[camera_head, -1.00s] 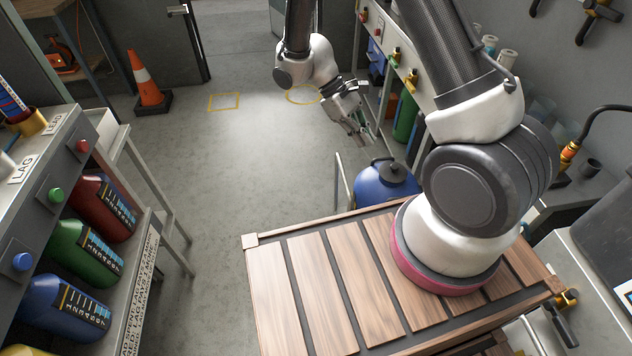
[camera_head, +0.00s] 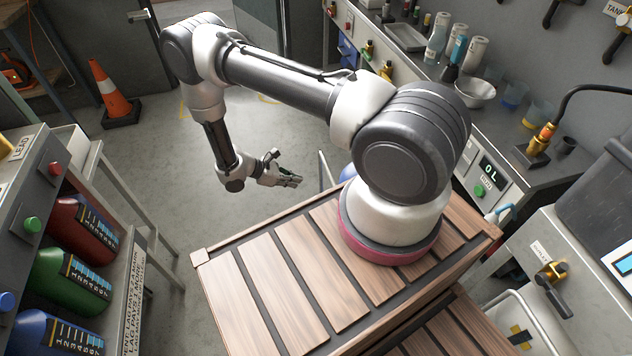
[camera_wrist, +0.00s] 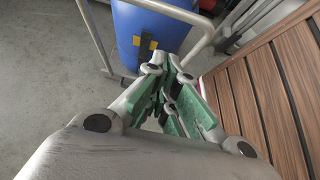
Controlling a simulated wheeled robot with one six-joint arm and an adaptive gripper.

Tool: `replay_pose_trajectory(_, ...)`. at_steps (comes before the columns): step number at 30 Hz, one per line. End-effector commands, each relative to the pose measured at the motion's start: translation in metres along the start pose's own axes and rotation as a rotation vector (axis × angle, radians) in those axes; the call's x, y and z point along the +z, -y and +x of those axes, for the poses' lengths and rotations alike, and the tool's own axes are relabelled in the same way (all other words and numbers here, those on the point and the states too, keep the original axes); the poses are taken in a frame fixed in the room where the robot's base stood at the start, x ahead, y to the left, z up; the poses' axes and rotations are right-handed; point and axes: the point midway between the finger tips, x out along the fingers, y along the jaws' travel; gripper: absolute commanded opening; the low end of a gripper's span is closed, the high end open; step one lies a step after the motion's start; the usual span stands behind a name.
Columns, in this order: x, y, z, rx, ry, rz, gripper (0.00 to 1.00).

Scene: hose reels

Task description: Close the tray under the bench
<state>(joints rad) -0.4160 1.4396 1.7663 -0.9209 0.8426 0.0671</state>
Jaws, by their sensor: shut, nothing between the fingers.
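My gripper (camera_head: 292,181) hangs over the floor just beyond the far edge of the wooden deck in the head view. In the wrist view its green-padded fingers (camera_wrist: 178,100) are shut with nothing held. The bench (camera_head: 478,158) runs along the right wall, with a "0 L" display on its front. I cannot make out the tray under it; my arm and the wooden deck hide much of the space below the bench top.
A blue drum (camera_wrist: 152,35) stands behind a metal rail (camera_wrist: 172,10), close ahead of my fingers. The slatted wooden deck (camera_head: 285,265) fills the front. A shelf with coloured jugs (camera_head: 75,275) is at left. A cone (camera_head: 112,92) stands farther back; floor between is clear.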

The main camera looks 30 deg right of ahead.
Motion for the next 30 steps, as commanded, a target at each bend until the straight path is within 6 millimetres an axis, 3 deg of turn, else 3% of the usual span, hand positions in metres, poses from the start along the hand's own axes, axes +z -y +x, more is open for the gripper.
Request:
replay_pose_trajectory(3,0.001,0.002,0.028,-0.006,0.003,0.000,0.00)
replay_pose_trajectory(10,0.005,0.001,0.073,-0.006,0.001,0.002,0.00)
replay_pose_trajectory(18,0.029,0.001,0.090,-0.003,0.001,0.001,0.00)
replay_pose_trajectory(30,0.032,0.001,0.092,-0.002,0.001,0.001,0.00)
